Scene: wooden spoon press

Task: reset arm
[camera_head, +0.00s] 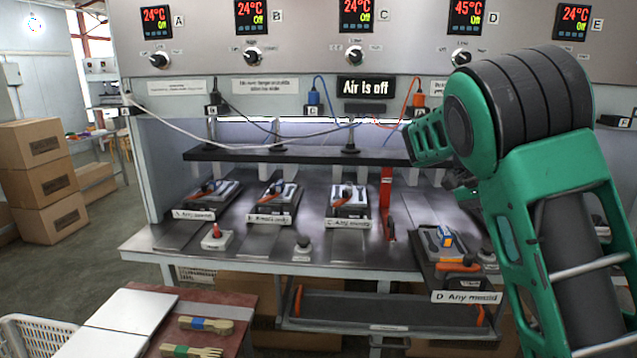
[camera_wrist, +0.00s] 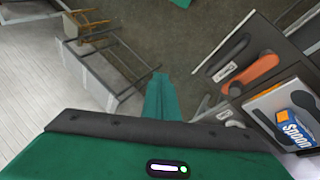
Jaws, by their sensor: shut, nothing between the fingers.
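My green arm fills the right side of the head view, raised in front of the bench. My gripper (camera_wrist: 157,82) shows in the wrist view as green fingers held together, with nothing between them. Its fingertips point out over the dark floor, to the left of a mould unit with a blue "Spoon" block (camera_wrist: 295,128). The head view does not show the fingertips clearly.
The metal bench (camera_head: 300,240) bears several mould units; the one marked D (camera_head: 465,296) sits at the front right, close to my arm. Banded wooden cutlery (camera_head: 206,325) lies on the front-left table. Cardboard boxes (camera_head: 40,185) stand at left. A sign (camera_head: 366,86) reads "Air is off".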

